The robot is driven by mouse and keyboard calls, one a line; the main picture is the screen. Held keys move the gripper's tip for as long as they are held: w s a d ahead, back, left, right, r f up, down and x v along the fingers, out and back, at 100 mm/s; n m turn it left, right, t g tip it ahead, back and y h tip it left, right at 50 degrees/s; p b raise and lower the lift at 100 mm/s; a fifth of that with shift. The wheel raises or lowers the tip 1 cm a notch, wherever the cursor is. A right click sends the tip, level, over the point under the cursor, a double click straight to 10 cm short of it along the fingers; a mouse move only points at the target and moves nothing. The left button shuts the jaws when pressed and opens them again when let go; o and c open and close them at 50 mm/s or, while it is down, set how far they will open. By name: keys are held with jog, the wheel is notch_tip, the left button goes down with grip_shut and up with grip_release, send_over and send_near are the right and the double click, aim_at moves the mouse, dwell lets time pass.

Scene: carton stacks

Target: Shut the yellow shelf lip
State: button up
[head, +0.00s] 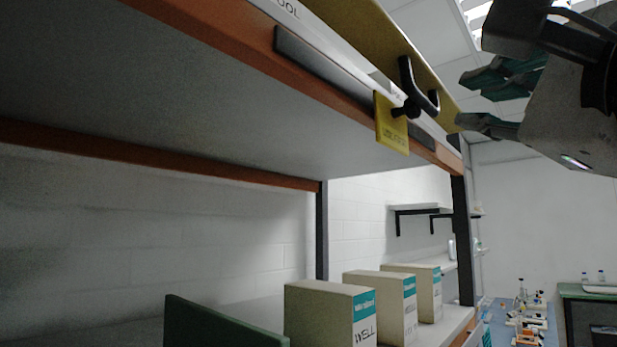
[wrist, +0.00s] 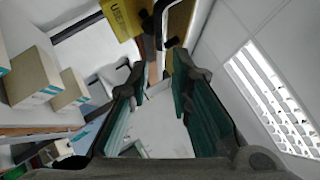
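The yellow shelf lip (head: 375,35) is a long panel along the front edge of the upper shelf (head: 190,80), seen from below, leaning outward from that edge. A black handle (head: 418,95) sits near its right end, by a hanging yellow tag (head: 391,124). In the wrist view the tag (wrist: 121,16) and part of the lip (wrist: 181,20) show at the top. My gripper (head: 466,100) is right of the handle, its teal-padded fingers apart, with nothing between them. In the wrist view the open fingers (wrist: 152,72) are close to the lip's end; contact cannot be told.
A dark shelf post (head: 462,235) rises at the right end. A bench with small items (head: 520,320) is far back. Open room lies right of the shelf.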

aim_at(433, 109)
jog(key=x, duration=0.9)
jog(key=shift+w+r, duration=0.2)
jog(key=shift+w, duration=0.15)
grip_shut()
